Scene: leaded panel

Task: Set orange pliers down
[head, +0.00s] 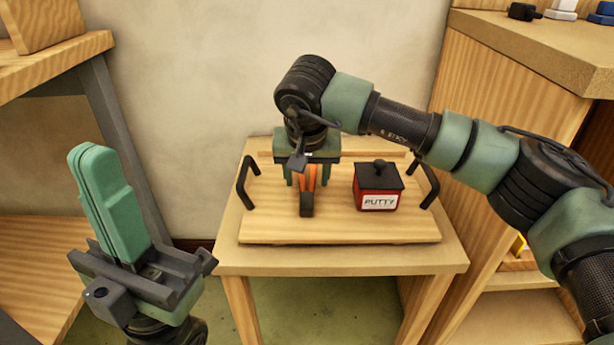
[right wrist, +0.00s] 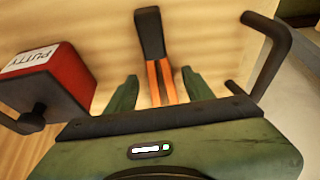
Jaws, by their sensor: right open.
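The orange pliers (head: 307,203) have orange handles and a dark head. They are on the wooden tray (head: 350,233), with the head toward me and the handle ends hidden under my right gripper. My right gripper (head: 306,180) is over the tray, pointing down. In the right wrist view its green fingers (right wrist: 160,92) stand open on either side of the pliers (right wrist: 152,45), with a gap at each side. My left gripper (head: 100,160) is at the left, pointing up, its green fingers together and nothing seen between them.
A red putty tin (head: 377,187) with a black lid stands on the tray, right of the pliers. Black handles (head: 248,182) rise at the tray's ends. The tray lies on a small wooden table (head: 340,262). The tray's front strip is clear. Wooden units flank the table.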

